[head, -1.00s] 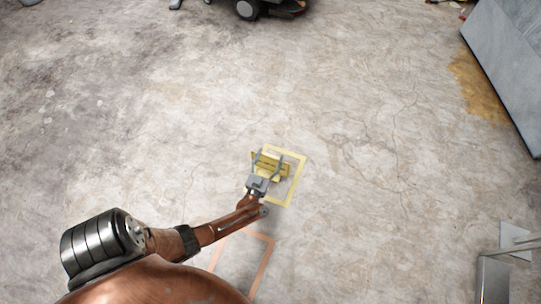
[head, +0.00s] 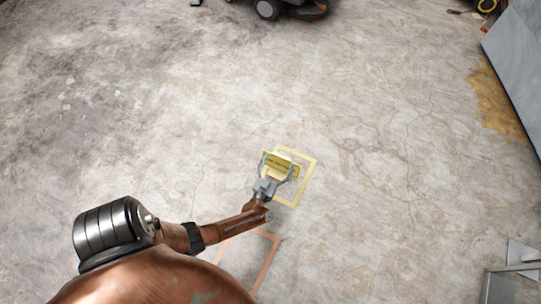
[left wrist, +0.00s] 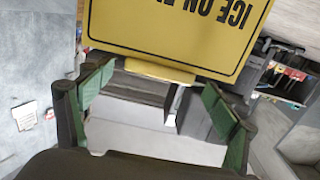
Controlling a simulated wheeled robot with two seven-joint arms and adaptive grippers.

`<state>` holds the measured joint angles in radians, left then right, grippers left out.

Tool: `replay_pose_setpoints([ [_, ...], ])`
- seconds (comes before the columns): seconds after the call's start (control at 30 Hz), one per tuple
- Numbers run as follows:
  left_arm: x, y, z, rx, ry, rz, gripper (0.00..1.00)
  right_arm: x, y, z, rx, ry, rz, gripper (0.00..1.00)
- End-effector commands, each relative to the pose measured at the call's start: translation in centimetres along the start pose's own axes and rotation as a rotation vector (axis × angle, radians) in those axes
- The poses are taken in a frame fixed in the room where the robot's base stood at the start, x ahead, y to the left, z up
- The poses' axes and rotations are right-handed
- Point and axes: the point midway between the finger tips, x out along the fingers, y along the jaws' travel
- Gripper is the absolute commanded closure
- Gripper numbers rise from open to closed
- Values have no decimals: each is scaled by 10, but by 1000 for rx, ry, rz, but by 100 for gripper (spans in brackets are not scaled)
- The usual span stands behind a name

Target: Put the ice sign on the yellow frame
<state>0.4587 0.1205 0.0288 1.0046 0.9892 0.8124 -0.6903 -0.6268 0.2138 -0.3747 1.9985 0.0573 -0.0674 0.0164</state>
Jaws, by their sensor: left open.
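The yellow ice sign (head: 282,161) is at the upper left part of the yellow frame (head: 307,182) marked on the floor, overlapping its outline in the head view. In the left wrist view the sign (left wrist: 180,30) fills the top, with black lettering upside down. My left gripper (head: 278,169) is open, its fingers spread to either side of the sign. The sign's base is partly hidden. My right gripper is not in view.
An orange frame (head: 268,262) is marked on the floor nearer me, partly under my arm. A dark wheeled machine (head: 290,8) stands at the far edge. A grey panel (head: 515,75) is at the right. The floor around the yellow frame is clear.

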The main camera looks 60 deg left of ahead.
Motion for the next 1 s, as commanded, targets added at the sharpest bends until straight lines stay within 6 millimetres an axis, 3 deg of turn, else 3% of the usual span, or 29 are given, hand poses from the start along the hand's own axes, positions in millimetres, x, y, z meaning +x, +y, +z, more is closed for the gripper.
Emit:
replay_pose_setpoints([
  [0.1, -27, 1, -6, -3, 3, 0, 18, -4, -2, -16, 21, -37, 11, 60],
  [0.4, -81, 0, -4, -2, 3, 0, 18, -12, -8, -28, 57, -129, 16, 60],
  [0.6, -94, 0, -2, -1, 2, 0, 18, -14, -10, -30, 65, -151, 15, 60],
  [0.87, -97, 0, -1, -1, -1, 9, 18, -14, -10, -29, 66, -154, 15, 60],
  [1.0, -115, 6, 3, -13, -50, 114, 18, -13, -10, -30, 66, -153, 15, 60],
])
